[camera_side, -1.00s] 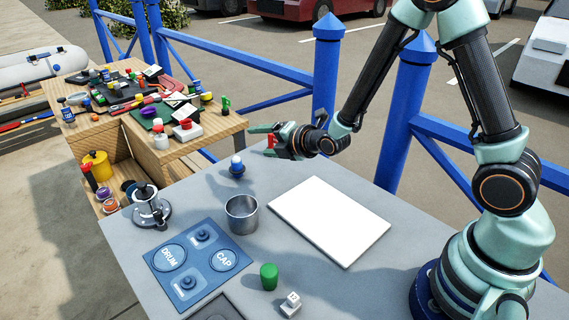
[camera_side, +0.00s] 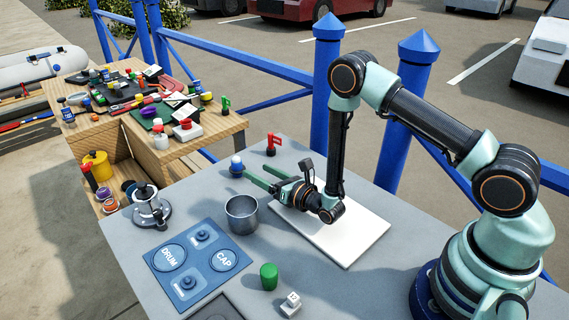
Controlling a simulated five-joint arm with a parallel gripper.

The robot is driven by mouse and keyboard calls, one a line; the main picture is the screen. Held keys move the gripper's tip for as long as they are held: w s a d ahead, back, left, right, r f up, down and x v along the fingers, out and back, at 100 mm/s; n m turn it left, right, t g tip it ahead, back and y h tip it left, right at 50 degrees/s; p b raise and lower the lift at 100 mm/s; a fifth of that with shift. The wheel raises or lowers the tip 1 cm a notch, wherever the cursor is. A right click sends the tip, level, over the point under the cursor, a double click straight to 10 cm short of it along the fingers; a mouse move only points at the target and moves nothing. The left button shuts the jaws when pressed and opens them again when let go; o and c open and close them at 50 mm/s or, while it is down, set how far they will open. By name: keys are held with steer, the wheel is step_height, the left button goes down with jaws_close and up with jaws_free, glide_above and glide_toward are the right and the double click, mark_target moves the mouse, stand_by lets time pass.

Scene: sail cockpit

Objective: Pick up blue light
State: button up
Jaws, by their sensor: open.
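The blue light (camera_side: 237,165) is a small blue and white piece standing upright on the grey table, near its back left edge. My gripper (camera_side: 246,172) is low over the table and points left at the light. Its two green fingers are spread apart with nothing held between them. The fingertips are close to the right side of the light's base. I cannot tell whether they touch it or reach around it.
A red piece (camera_side: 272,144) stands just behind the gripper. A metal cup (camera_side: 241,215) stands in front of it. My wrist is above a white board (camera_side: 341,243). A blue panel (camera_side: 211,282), green cylinder (camera_side: 268,276) and white block (camera_side: 290,304) lie nearer.

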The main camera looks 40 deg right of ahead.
mark_target(240, 163)
steer(key=shift+w+a+f, duration=0.1)
steer(key=shift+w+a, duration=0.05)
steer(key=shift+w, duration=1.1)
steer(key=shift+w+a+f, duration=0.1)
steer(key=shift+w, duration=1.1)
steer(key=shift+w+a+f, duration=0.1)
steer(key=shift+w+a, duration=0.05)
steer(key=shift+w, duration=1.1)
jaws_close()
